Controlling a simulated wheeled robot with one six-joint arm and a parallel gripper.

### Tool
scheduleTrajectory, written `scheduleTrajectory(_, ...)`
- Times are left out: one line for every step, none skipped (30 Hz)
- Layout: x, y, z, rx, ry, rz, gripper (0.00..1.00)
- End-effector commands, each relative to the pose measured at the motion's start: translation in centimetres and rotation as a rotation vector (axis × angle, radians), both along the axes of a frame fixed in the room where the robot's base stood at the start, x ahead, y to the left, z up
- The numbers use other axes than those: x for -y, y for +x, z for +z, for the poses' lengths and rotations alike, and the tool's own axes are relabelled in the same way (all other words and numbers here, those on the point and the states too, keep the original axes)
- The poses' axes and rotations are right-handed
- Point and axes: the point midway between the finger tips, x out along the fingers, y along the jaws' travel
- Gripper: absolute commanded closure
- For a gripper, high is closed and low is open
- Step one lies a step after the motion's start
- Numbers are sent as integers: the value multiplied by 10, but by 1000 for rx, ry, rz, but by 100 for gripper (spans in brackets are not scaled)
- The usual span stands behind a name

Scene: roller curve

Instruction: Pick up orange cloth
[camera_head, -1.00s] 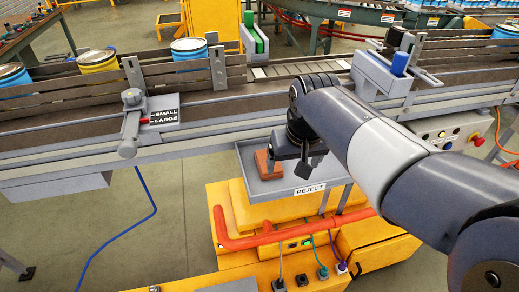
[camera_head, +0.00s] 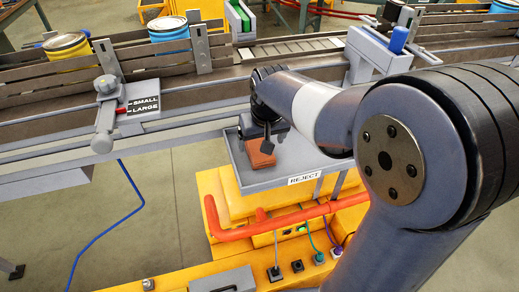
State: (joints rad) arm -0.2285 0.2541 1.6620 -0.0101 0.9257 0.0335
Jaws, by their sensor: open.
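The orange cloth (camera_head: 261,154), a small folded brownish-orange square, lies on the grey reject tray (camera_head: 262,181) below the conveyor. My gripper (camera_head: 257,136) points down over the tray, right by the cloth's far side. A dark finger overlaps the cloth's upper edge in the picture. The gripper is open. I cannot tell whether a finger touches the cloth, and part of the gripper is hidden behind my wrist.
The conveyor rail (camera_head: 200,102) runs behind the tray. A lever with a SMALL/LARGE plate (camera_head: 140,108) sticks out at left. Yellow (camera_head: 68,55) and blue (camera_head: 169,36) cans stand on the belt. An orange pipe (camera_head: 270,225) runs below the tray.

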Motion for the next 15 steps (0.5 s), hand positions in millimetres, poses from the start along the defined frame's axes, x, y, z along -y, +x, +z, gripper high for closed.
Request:
scheduleTrajectory(-2, 2, -7, -5, -1, 1, 15)
scheduleTrajectory(-3, 3, -11, -5, -1, 1, 15)
scheduleTrajectory(-3, 5, -17, -4, -1, 0, 15)
scheduleTrajectory(-3, 6, -20, -3, -1, 0, 15)
scheduleTrajectory(-3, 7, -23, -4, -1, 0, 15)
scheduleTrajectory(-3, 8, -26, -3, -1, 0, 15)
scheduleTrajectory(-3, 8, -28, -2, 0, 0, 15)
scheduleTrajectory(-3, 9, -29, -1, 0, 0, 15)
scheduleTrajectory(-3, 9, -29, -1, 0, 0, 15)
scheduleTrajectory(-3, 9, -29, 0, 0, 0, 15)
scheduleTrajectory(-3, 9, -29, 0, 0, 0, 15)
scheduleTrajectory(-3, 9, -29, 0, 0, 0, 15)
scheduleTrajectory(-3, 9, -29, 0, 0, 0, 15)
scheduleTrajectory(-3, 9, -29, 0, 0, 0, 15)
scheduleTrajectory(-3, 9, -29, 0, 0, 0, 17)
